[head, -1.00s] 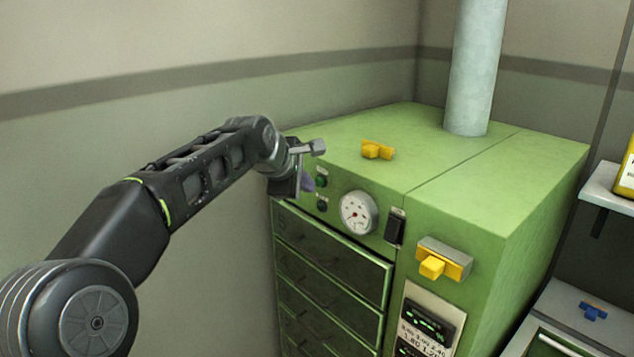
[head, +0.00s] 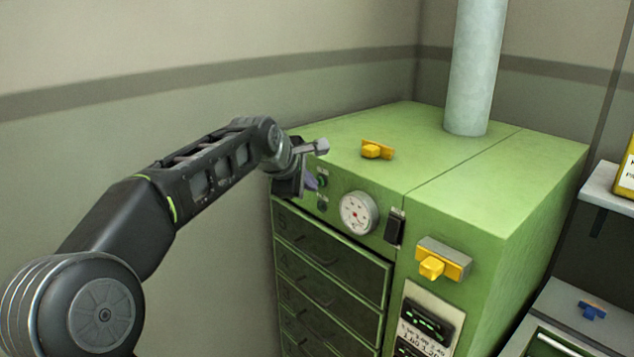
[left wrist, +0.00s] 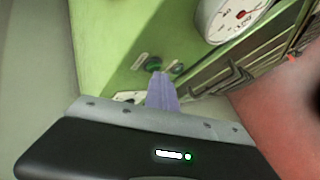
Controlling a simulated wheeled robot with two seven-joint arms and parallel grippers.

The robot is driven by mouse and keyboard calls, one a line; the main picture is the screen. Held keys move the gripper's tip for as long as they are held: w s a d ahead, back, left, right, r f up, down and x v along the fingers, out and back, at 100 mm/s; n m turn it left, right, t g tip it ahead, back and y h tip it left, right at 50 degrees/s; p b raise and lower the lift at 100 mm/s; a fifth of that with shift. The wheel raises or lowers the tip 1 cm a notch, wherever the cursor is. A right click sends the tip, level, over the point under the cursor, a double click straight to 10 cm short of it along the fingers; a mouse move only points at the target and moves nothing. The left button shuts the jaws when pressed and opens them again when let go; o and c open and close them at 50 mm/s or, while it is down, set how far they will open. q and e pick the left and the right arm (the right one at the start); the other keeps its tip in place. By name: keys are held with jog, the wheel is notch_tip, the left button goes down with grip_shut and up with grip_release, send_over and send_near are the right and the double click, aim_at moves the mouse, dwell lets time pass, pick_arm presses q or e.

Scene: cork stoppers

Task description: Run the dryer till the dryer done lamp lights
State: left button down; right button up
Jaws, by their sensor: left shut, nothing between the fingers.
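The green dryer cabinet (head: 350,125) stands ahead in the head view, with a column of drawers (head: 330,268) at its left front. Its front panel has a round white gauge (head: 359,213), a dark switch (head: 394,227) and, further left, a green round control (head: 323,182) above a dark one (head: 322,205). I see no clear glow on either. My left gripper (head: 311,182) is shut and empty, its tips close to the green control. In the left wrist view the purple fingers (left wrist: 161,88) point at this control (left wrist: 154,63); I cannot tell whether they touch.
Yellow block-shaped fittings sit on the cabinet top (head: 377,150) and on its right front (head: 432,266), above a display (head: 429,322). A pale pipe (head: 475,65) rises from the top. A shelf (head: 606,185) and a lower unit with a blue fitting (head: 592,311) are at right.

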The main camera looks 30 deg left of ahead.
pick_arm(q)
jog(key=shift+s, duration=0.1)
dwell(0.3)
jog(key=shift+s+a+b, duration=0.2)
jog(key=shift+s+b, duration=0.3)
jog(key=shift+s, duration=0.2)
jog(key=s+b, duration=0.1)
jog(key=s, duration=0.1)
jog(key=s+a+b, duration=0.1)
jog(key=s, duration=0.1)
jog(key=shift+s+a, duration=0.2)
jog(key=shift+s, duration=0.15)
dwell(0.7)
